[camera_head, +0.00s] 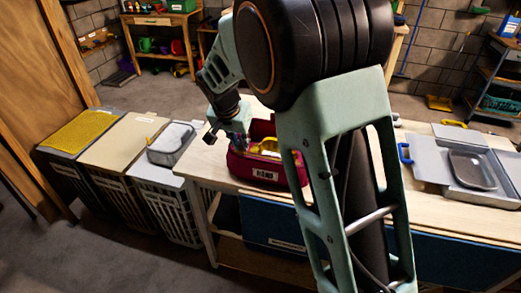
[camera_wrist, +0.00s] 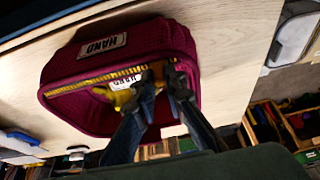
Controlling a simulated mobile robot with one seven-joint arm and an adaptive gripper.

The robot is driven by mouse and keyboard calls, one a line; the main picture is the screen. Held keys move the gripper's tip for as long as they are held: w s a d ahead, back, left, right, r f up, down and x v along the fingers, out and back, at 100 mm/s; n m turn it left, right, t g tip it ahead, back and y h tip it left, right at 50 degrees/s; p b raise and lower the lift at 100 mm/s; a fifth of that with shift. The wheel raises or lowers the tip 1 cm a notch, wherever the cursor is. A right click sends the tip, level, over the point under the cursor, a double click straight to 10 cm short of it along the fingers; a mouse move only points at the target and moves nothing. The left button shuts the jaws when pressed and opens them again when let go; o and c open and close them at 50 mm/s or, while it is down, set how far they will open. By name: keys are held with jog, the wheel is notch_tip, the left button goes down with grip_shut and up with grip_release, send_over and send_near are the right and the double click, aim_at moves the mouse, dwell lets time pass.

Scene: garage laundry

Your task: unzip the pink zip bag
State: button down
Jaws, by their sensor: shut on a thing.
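The pink zip bag (camera_head: 240,168), dark pink with a white label, sits on the wooden bench. In the wrist view the bag (camera_wrist: 72,66) shows a "HAND" label and a yellow zip (camera_wrist: 95,82) along its rim. The top gapes open along the zip stretch in view, and yellow and white contents show inside. My gripper (camera_head: 240,146) is at the bag's left top edge in the head view. In the wrist view my gripper (camera_wrist: 160,82) has its fingers close together at the zip line, shut on the zip pull, which the fingertips hide.
Left of the bench stand lidded hampers, one with a yellow cloth (camera_head: 82,130), another with a grey-white case (camera_head: 172,143). A grey tray (camera_head: 472,170) lies on the bench at right. My arm hides the bench middle. Bare bench (camera_wrist: 235,45) shows beside the bag.

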jog(key=shift+w+a, duration=0.3)
jog(key=shift+a, duration=0.6)
jog(key=c, duration=2)
grip_release()
jog(key=shift+o, duration=0.2)
jog(key=v, duration=1.2)
